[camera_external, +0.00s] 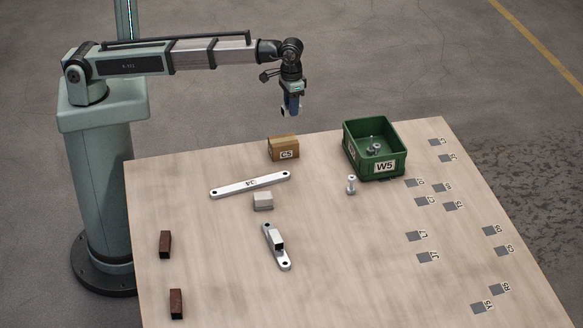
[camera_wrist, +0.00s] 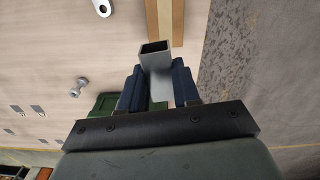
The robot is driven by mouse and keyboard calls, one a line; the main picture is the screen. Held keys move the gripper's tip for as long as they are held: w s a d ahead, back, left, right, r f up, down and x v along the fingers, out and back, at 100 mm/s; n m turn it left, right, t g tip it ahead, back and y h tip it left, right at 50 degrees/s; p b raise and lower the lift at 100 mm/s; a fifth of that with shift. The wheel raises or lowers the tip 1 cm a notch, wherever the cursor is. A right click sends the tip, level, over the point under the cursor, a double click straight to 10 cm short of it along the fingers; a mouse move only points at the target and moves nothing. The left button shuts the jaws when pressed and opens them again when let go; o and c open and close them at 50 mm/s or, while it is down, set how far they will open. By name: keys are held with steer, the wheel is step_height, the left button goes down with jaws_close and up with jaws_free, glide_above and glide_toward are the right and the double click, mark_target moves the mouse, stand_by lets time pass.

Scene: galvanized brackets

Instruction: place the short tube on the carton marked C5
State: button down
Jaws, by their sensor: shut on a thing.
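My gripper (camera_external: 291,111) hangs above the back edge of the table, higher than the carton marked C5 and a little right of it. In the wrist view its blue fingers (camera_wrist: 158,88) are shut on the short tube (camera_wrist: 155,62), a grey square hollow piece with its dark open end showing. The brown carton marked C5 (camera_external: 283,149) stands on the table near the back edge. In the wrist view a tan strip beside and beyond the tube looks like the carton (camera_wrist: 164,20), partly hidden by the tube. The tube is clear of the carton.
A green bin marked W5 (camera_external: 385,169) with metal parts stands right of the carton, a bolt (camera_external: 351,185) before it. A long flat bar (camera_external: 235,187), pale block (camera_external: 263,202) and shorter bar (camera_external: 283,262) bearing a dark-ended piece lie nearer. Two brown blocks are at left.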

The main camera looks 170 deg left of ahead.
mark_target(284, 140)
steer(key=shift+s+d+f, duration=0.1)
steer(key=shift+s+d, duration=0.15)
steer(key=shift+d, duration=0.3)
steer(key=shift+s+d, duration=0.25)
steer(key=shift+d, duration=0.25)
steer(key=shift+d+m, duration=0.15)
steer(key=shift+m, duration=0.35)
steer(key=shift+f+m, duration=0.1)
steer(key=shift+m, duration=0.3)
steer(key=shift+f, duration=4.9)
steer(key=shift+f, duration=0.15)
steer(key=c, duration=0.8)
jaws_free()
step_height(284, 140, up, 12)
steer(key=shift+r, duration=0.15)
